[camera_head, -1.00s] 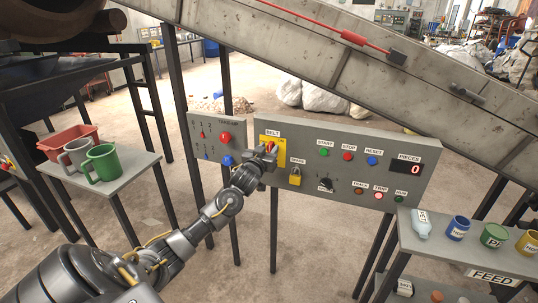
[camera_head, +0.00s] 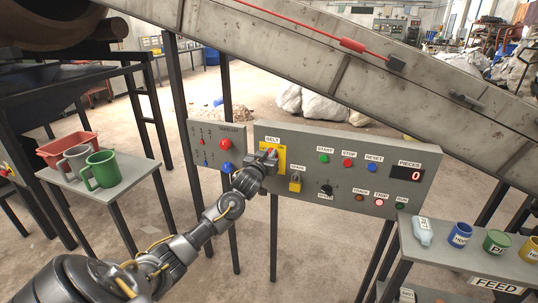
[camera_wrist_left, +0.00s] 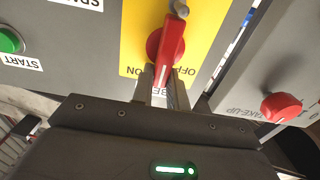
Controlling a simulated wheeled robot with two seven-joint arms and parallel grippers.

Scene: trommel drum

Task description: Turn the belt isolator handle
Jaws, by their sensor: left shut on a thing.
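The belt isolator is a red handle (camera_head: 270,153) on a yellow plate (camera_head: 281,158) under the BELT label, on the grey control panel (camera_head: 340,150). In the left wrist view the red handle (camera_wrist_left: 172,42) stands nearly upright across its round red hub, between the ON and OFF lettering on the yellow plate (camera_wrist_left: 205,25). My left gripper (camera_head: 264,165) is at the plate, shut on the handle's near end; its fingers (camera_wrist_left: 160,80) flank the handle in the wrist view. The gripper partly covers the plate in the head view. My right gripper is out of view.
A yellow padlock (camera_head: 295,183) hangs close to the right of my gripper. A smaller panel (camera_head: 220,150) with a red knob stands just left. A mug shelf (camera_head: 115,190) is at the left; a FEED shelf (camera_head: 440,250) is at the lower right.

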